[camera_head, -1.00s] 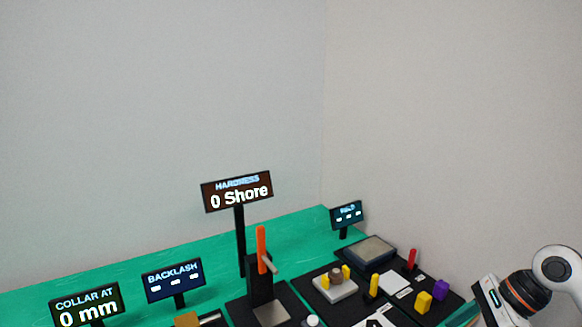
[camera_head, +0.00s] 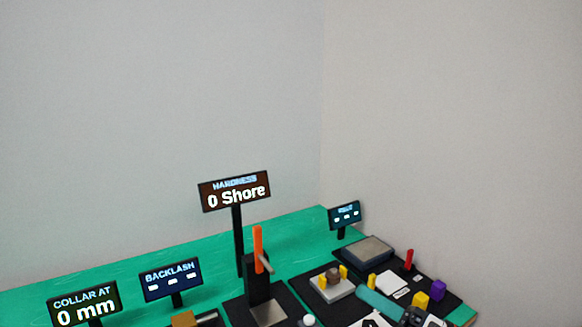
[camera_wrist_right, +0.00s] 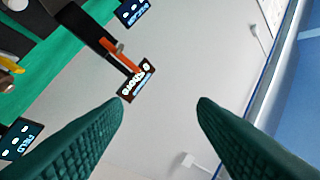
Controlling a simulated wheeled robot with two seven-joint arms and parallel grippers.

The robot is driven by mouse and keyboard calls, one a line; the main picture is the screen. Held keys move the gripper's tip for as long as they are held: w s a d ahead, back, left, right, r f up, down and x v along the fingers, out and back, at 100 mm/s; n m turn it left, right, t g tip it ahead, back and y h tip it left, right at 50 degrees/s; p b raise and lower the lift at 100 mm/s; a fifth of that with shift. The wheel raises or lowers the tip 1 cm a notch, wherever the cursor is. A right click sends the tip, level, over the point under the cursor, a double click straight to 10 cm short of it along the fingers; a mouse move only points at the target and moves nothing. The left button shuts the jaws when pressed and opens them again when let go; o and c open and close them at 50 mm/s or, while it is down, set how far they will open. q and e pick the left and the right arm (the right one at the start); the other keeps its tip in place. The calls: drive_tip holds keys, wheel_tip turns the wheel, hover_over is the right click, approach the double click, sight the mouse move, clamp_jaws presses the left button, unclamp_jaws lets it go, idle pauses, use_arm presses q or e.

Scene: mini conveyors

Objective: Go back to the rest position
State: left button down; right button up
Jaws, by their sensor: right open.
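My right gripper (camera_head: 372,294) shows at the lower right of the head view, with a teal finger and a dark body over the front part of the bench. In the right wrist view its two ribbed teal fingers stand wide apart (camera_wrist_right: 160,102) with nothing between them. My left gripper is in neither view.
The green bench (camera_head: 100,286) carries a hardness sign (camera_head: 235,191), a backlash sign (camera_head: 170,279) and a collar sign (camera_head: 84,304). An orange lever (camera_head: 257,249) stands on a black press. A grey plate (camera_head: 365,249), yellow block (camera_head: 421,301) and purple block (camera_head: 437,290) lie right. Above is clear.

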drive_tip(key=s+d+f+m+t+h, duration=0.1)
drive_tip(key=s+d+f+m+h, duration=0.15)
drive_tip(key=f+m+h, duration=0.55)
drive_tip(key=s+d+f+m+h, duration=0.1)
drive_tip(key=d+f+m+h, duration=0.25)
drive_tip(key=m, duration=0.85)
drive_tip(key=s+d+f+m+t+h, duration=0.1)
drive_tip(key=d+f+m+h, duration=0.4)
drive_tip(key=m, duration=0.4)
drive_tip(key=s+a+f+m+g, duration=0.2)
drive_tip(key=s+f+m+g, duration=0.3)
drive_tip(key=s, duration=0.4)
drive_tip(key=s+a+f+m+g, duration=0.2)
drive_tip(key=s+f+g, duration=0.4)
drive_tip(key=s, duration=0.4)
wheel_tip(320, 180, down, 26)
drive_tip(key=s+r+p, duration=0.1)
drive_tip(key=s+d+f+g+p, duration=0.1)
drive_tip(key=s+d+f, duration=0.2)
drive_tip(key=s+f, duration=1.2)
drive_tip(key=shift+s+f+n+g, duration=0.15)
drive_tip(key=shift+s+n+g, duration=0.2)
drive_tip(key=shift+s, duration=0.3)
